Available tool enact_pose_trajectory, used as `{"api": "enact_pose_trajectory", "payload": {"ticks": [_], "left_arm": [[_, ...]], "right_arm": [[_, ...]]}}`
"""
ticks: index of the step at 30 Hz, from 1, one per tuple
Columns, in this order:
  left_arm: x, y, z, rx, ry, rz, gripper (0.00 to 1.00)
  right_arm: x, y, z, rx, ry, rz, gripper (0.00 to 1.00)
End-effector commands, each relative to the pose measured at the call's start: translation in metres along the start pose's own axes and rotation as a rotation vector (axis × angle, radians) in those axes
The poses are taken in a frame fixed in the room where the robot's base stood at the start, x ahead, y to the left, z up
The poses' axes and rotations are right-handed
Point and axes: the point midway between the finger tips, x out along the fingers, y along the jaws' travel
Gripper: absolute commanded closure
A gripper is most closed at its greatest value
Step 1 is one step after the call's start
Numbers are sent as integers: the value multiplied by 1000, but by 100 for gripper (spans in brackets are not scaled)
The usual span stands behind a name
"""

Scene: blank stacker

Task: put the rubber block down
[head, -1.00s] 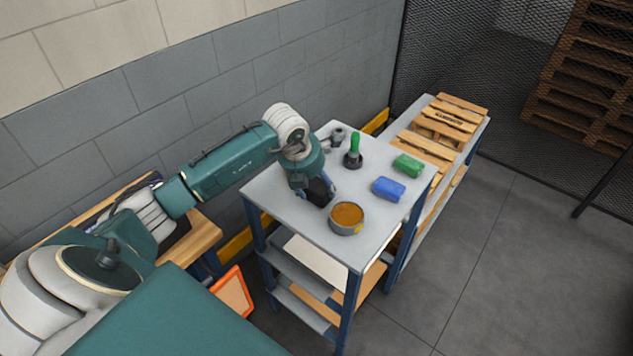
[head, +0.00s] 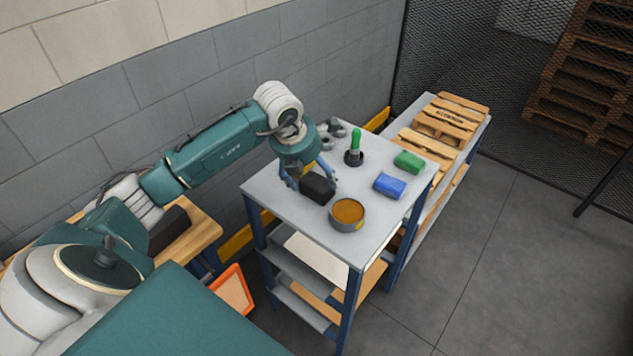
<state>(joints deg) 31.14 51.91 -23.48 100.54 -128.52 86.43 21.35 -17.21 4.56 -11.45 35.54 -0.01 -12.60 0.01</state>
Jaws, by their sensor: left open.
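The black rubber block (head: 317,188) rests on the grey top of the small table (head: 275,201), just left of a round tin. My left gripper (head: 308,175) is over the block, its blue fingers spread apart, one at the block's left and one behind it. The gripper is open. Whether a finger still touches the block I cannot tell. My right gripper is not in the view.
The round tin with orange-brown contents (head: 348,214) stands close to the block's right. A green-handled stamp (head: 354,149), a blue block (head: 389,185) and a green block (head: 408,162) stand farther back. Small wooden pallets (head: 445,124) lie beyond.

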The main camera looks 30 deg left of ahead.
Motion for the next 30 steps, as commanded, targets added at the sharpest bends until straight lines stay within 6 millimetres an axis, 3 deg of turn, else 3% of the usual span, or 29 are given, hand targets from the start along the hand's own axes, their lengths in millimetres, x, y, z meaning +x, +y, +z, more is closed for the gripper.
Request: {"api": "enact_pose_trajectory", "payload": {"ticks": [6,12,30], "left_arm": [[-45,1,0,2,-5,3,20],[-69,0,0,0,-2,1,20],[-74,0,0,0,1,0,20]], "right_arm": [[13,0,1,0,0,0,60],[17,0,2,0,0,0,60],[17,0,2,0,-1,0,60]]}}
